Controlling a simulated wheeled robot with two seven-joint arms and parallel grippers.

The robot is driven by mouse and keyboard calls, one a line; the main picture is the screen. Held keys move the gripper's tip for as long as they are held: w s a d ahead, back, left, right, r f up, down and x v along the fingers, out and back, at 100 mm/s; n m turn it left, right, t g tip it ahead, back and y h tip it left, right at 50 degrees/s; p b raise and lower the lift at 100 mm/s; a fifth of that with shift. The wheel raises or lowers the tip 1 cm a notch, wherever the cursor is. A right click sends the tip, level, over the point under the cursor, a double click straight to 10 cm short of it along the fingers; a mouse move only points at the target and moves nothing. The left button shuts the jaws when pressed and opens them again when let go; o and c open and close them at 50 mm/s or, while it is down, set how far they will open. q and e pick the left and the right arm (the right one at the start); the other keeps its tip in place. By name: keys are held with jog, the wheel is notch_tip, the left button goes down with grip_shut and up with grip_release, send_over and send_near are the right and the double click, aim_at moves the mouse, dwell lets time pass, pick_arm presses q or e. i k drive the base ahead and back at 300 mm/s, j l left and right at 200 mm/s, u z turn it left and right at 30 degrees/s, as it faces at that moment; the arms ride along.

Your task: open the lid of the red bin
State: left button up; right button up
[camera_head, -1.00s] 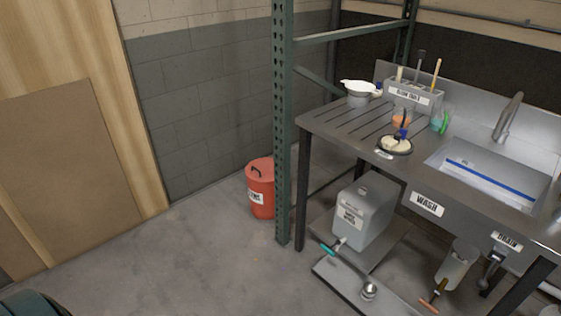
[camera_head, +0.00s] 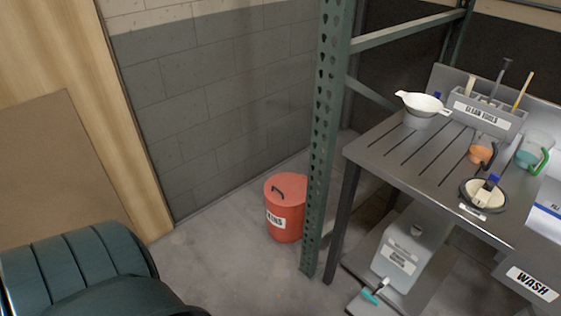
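The red bin (camera_head: 286,219) stands on the floor near the grey block wall, left of the green rack post. Its red lid (camera_head: 294,184) is on and closed, with a dark handle (camera_head: 279,192) on top. A white label with dark letters is on its front, partly cut by the view angle. The bin's right edge is close to the post. Neither of my grippers shows in the head view.
The green perforated post (camera_head: 323,150) rises just right of the bin. A metal sink table (camera_head: 400,165) with tools and cups stands at right, a grey container (camera_head: 405,255) beneath it. A dark green rounded object (camera_head: 75,265) fills the lower left. Floor before the bin is clear.

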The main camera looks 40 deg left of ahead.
aim_at(286, 189)
jog(key=i+j, duration=0.1)
jog(key=j, duration=0.25)
jog(key=i+j, duration=0.1)
jog(key=j, duration=0.25)
jog(key=i+j, duration=0.15)
jog(key=j, duration=0.2)
jog(key=i+j, duration=0.1)
jog(key=j, duration=0.25)
jog(key=i+j, duration=0.1)
jog(key=j, duration=0.25)
